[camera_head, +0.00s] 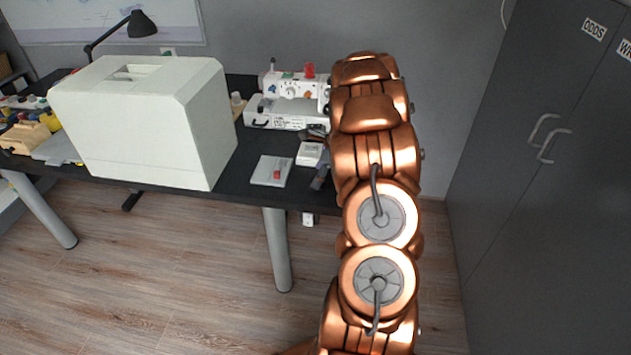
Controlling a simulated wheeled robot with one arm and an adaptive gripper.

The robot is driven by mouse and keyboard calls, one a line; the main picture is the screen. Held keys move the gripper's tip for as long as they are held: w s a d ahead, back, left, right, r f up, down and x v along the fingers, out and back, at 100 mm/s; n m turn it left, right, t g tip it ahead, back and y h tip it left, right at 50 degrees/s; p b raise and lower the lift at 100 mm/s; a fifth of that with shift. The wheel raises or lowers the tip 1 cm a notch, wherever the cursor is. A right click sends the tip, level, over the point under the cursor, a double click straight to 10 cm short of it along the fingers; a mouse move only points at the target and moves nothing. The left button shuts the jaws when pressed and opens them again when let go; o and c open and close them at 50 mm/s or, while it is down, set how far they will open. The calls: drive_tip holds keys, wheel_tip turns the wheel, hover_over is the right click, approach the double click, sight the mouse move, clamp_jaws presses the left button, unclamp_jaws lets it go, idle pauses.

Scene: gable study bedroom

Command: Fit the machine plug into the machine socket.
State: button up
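A white sewing machine (290,88) with a red spool on top stands at the back of the dark table, partly covered by my copper arm. I cannot pick out the machine plug or the machine socket for sure. A small white block (310,153) lies in front of the machine. A dark grey piece (320,178) lies by the table's front edge, close to my arm in the picture; I cannot tell what it is. My arm reaches up the middle right of the view, and my gripper is hidden behind it.
A large white case (145,120) fills the middle of the dark table (240,187). A black lamp (138,25) stands behind. Grey cabinets (560,170) stand at right. The floor in front is clear.

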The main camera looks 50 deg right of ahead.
drive_tip(key=shift+x, duration=1.05)
drive_tip(key=c, duration=1.2)
